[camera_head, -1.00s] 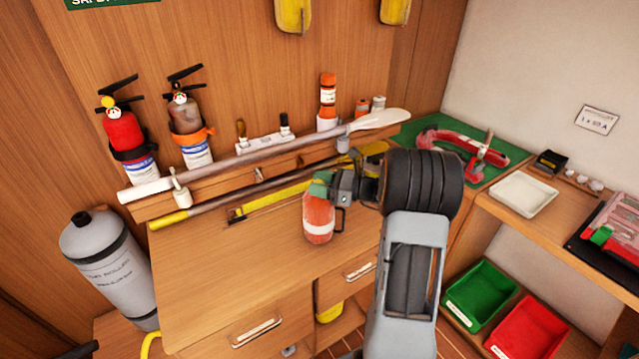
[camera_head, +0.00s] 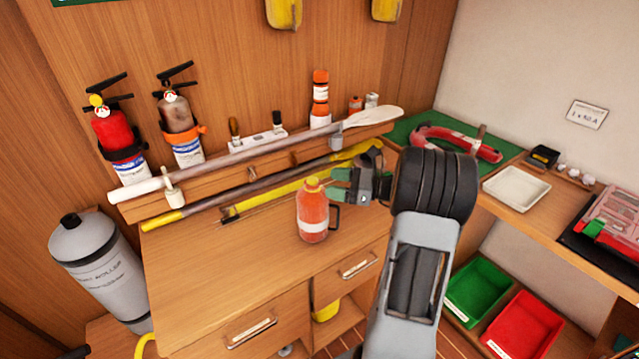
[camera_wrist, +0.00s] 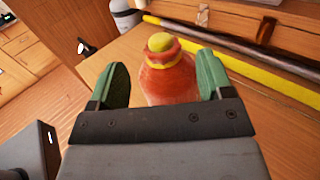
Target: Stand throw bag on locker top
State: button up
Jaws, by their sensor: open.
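The throw bag (camera_head: 313,212) is an orange, bottle-shaped bag with a yellow top, a pale band and a dark side loop. It stands upright on the wooden locker top (camera_head: 215,270), towards its front right. My gripper (camera_head: 338,184) is open just to the right of the bag, its green fingers near the bag's upper part. In the wrist view the bag (camera_wrist: 168,78) shows beyond the gripper, between the two green fingers (camera_wrist: 158,80) and with gaps on both sides. The bag's lower part is hidden there by my gripper.
A paddle (camera_head: 245,151) and a boathook pole (camera_head: 205,204) lie along the back of the locker top. Two extinguishers (camera_head: 118,140) hang on the wall. A grey cylinder (camera_head: 95,265) stands left. The locker top's front left is clear.

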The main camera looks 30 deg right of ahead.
jog(key=v, duration=0.5)
jog(key=s+a+n+g+h, duration=0.2)
jog(key=s+a+n+g, duration=0.1)
jog(key=a+n+g, duration=0.4)
jog(key=s+a+n+g+h, duration=0.2)
jog(key=s+a+n, duration=0.15)
jog(key=a, duration=0.55)
jog(key=s+a+f+n+t+h, duration=0.1)
jog(key=s+a+n+h, duration=0.2)
jog(key=s+n+h, duration=0.5)
jog(key=n+h, duration=0.2)
jog(key=n, duration=0.5)
jog(key=shift+s+a+t+b, duration=0.2)
jog(key=shift+a+t+b, duration=0.1)
jog(key=shift+a, duration=0.05)
jog(key=shift+f+n, duration=0.15)
jog(key=shift+n, duration=0.1)
